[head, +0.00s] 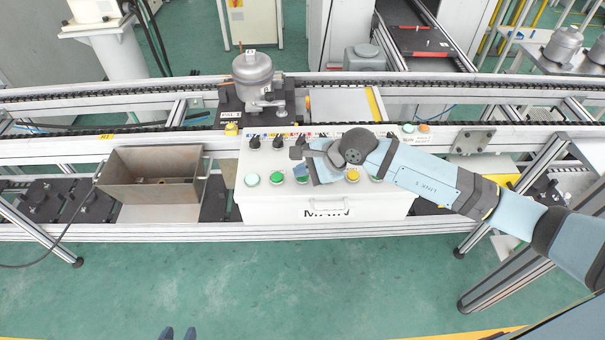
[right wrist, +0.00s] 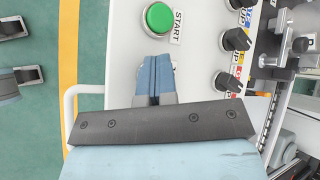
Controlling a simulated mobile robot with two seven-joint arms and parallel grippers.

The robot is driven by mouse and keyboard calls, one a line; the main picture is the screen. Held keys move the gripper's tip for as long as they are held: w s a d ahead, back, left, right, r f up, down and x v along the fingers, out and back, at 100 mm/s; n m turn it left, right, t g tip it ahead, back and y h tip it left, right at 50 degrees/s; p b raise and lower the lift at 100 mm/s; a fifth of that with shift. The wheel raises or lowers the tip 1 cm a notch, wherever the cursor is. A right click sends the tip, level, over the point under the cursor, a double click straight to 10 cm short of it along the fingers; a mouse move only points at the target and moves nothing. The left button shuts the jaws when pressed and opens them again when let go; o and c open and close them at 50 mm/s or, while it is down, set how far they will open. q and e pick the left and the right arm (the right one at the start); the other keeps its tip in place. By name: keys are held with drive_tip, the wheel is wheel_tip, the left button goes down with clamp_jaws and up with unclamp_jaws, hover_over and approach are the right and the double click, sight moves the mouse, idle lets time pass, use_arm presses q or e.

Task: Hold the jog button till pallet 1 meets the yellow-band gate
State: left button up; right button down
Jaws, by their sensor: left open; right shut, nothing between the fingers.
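Pallet 1 (head: 226,117) is a dark plate with a "PAL 1" label on the conveyor, carrying a grey compressor (head: 252,72). A yellow band (head: 375,104) crosses the conveyor to its right, with a gap between them. The white MAIN panel (head: 270,207) has a row of buttons, including a yellow one (head: 352,174); I cannot read which is jog. My right gripper (head: 318,172) is shut and empty over the row. In the right wrist view its fingers (right wrist: 153,75) are beside the green START button (right wrist: 159,18); contact is unclear. My left gripper (head: 178,333) is open at the bottom edge.
A metal box (head: 150,182) stands left of the panel. Black knobs (head: 254,142) line the panel's back part, behind the buttons. Conveyor rails (head: 110,150) run across the view. The green floor in front is clear.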

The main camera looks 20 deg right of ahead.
sight(303, 178)
idle(0.8)
drive_tip(key=shift+r+p, duration=0.35)
drive_tip(key=shift+r, duration=0.5)
drive_tip(key=shift+r+p, duration=1.05)
drive_tip(key=shift+r, duration=1.5)
